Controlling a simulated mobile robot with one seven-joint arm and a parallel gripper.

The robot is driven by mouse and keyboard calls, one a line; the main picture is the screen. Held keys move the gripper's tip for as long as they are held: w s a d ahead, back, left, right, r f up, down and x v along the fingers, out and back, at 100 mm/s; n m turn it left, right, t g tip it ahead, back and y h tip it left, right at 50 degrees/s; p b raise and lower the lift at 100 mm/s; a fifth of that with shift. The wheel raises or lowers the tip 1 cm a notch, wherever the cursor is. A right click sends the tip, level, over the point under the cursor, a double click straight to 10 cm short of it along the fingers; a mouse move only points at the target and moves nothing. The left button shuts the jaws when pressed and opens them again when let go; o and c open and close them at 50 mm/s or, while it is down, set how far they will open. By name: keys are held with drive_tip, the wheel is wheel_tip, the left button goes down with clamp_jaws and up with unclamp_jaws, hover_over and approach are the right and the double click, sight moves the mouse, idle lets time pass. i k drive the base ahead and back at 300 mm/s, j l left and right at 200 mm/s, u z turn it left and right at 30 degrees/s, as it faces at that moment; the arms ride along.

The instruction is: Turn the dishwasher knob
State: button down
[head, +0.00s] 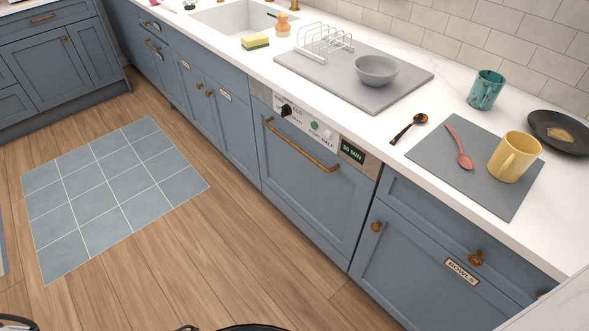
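The dishwasher (310,185) is built into the counter run, with a blue front and a long brass handle (300,148); its door looks closed. A pale control panel (325,133) runs along its top edge. The dark dishwasher knob (286,111) sits near the panel's left end, with small print around it that is hard to read. To its right are a green button (314,125), a pale round button (326,134) and a display (352,152) reading "30 MIN". My gripper is not in view; nothing touches the knob.
The wooden floor before the dishwasher is clear, with a blue tiled mat (115,190) at left. Above, the counter holds a grey drying mat (395,95) with a rack and bowl (376,70), and a spoon (408,128). Brass knobs (376,226) stick out from cabinets at right.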

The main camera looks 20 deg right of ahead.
sight(286, 109)
drive_tip(key=i+j, duration=0.45)
drive_tip(key=i+j+z, duration=0.1)
drive_tip(key=i+j, duration=0.35)
drive_tip(key=j, duration=0.15)
